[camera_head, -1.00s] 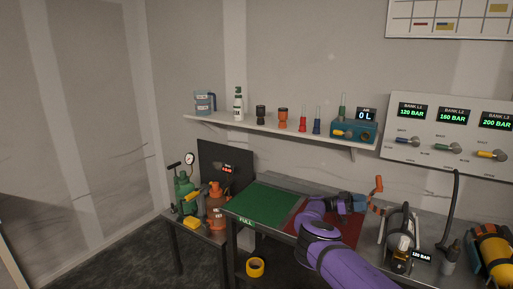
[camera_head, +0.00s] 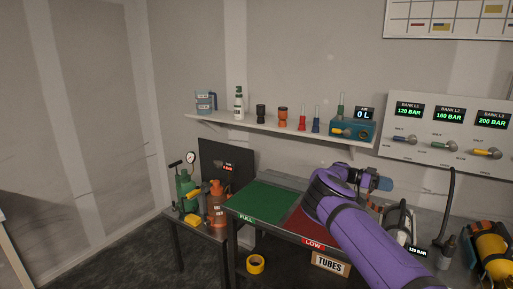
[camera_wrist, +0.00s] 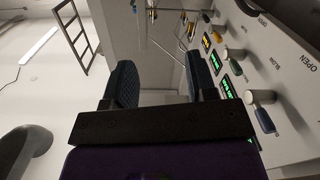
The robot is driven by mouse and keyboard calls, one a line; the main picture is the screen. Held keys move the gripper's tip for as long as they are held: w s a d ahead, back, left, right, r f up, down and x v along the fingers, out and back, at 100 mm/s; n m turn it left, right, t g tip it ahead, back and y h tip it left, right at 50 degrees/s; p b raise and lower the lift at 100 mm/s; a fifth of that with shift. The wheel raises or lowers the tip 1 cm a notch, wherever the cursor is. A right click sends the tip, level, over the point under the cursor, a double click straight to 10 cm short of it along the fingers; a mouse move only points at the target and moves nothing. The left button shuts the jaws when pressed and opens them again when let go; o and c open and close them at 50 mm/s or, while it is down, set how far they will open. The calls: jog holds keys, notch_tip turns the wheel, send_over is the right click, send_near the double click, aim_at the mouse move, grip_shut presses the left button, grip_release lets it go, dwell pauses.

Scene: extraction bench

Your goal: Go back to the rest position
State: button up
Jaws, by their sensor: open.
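My gripper (camera_head: 382,182) is raised above the right side of the bench, in front of the wall panel, at the end of my purple arm. In the wrist view its two dark, ribbed fingers (camera_wrist: 160,82) stand wide apart with nothing between them. My arm covers part of the red LOW mat (camera_head: 303,222) and the bench behind it. The green FULL mat (camera_head: 262,201) to the left is bare.
The valve panel (camera_head: 445,132) fills the right of the wrist view (camera_wrist: 245,75), close beside the fingers. A shelf (camera_head: 270,129) holds bottles and cups. A TUBES box (camera_head: 330,263) sits below.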

jog(key=s+d+r+n+t+y, duration=0.1)
jog(key=s+d+r+n+y, duration=0.1)
jog(key=s+d+r+y, duration=0.55)
jog(key=s+a+r+n+t+y, duration=0.4)
jog(key=s+a+r+n, duration=0.1)
jog(key=s+r, duration=0.65)
jog(key=s+a+r+n+t+y, duration=0.2)
jog(key=s+a+r+n+t, duration=0.15)
jog(key=s+a, duration=0.4)
jog(key=s+a+r+n+t+y, duration=0.15)
jog(key=s+a+r+n, duration=0.3)
jog(key=s, duration=0.55)
jog(key=s+a+n+t, duration=0.2)
jog(key=s+a, duration=0.3)
jog(key=s, duration=0.3)
jog(key=s+a+n+t, duration=0.2)
jog(key=s+a+n, duration=0.2)
jog(key=s, duration=0.4)
jog(key=shift+a+f, duration=0.35)
jog(key=shift+f, duration=0.05)
